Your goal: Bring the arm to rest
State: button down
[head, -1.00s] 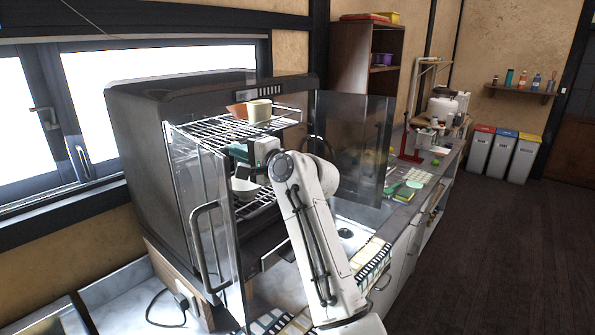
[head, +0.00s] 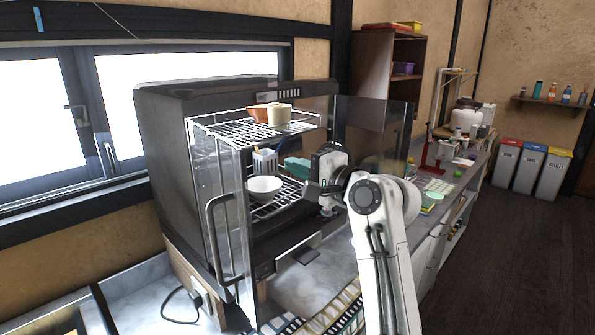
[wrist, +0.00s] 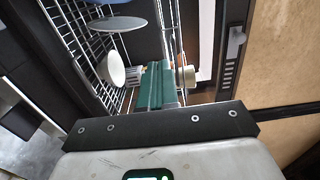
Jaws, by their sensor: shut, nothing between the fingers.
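My gripper (head: 311,190) is shut and empty. My white arm rises from the bottom of the head view and bends at the elbow.
The upper rack (head: 225,128) holds an orange bowl (head: 257,114) and a cream cup (head: 279,114). A glass door with a handle (head: 218,235) stands open at the left, a dark glass panel (head: 375,130) at the right. The floor (head: 500,270) to the right is clear.

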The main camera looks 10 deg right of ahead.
jog(key=s+d+f+n+g+h, duration=0.25)
jog(key=s+f, duration=0.35)
jog(key=f, duration=0.4)
jog(key=s+d+f+n+g+h, duration=0.1)
jog(key=s+d+f+h, duration=0.3)
jog(key=f, duration=0.6)
jog(key=s+d+f+n+g+y, duration=0.1)
jog(key=s+d+f+g, duration=0.1)
jog(key=s+f, duration=0.7)
jog(key=s+d+f+n+g+h, duration=0.1)
jog(key=s+f, duration=0.4)
jog(key=s, duration=0.5)
jog(key=s+d+f+n+g+h, duration=0.2)
jog(key=s+d+f+g, duration=0.2)
jog(key=s, duration=0.7)
jog(key=s+d+f+n+g+h, duration=0.2)
jog(key=s+f, duration=0.4)
jog(key=s, duration=0.4)
jog(key=shift+s+d+n+g, duration=0.35)
jog(key=shift+d+g, duration=0.2)
jog(key=shift+d, duration=0.35)
jog(key=shift+f, duration=0.1)
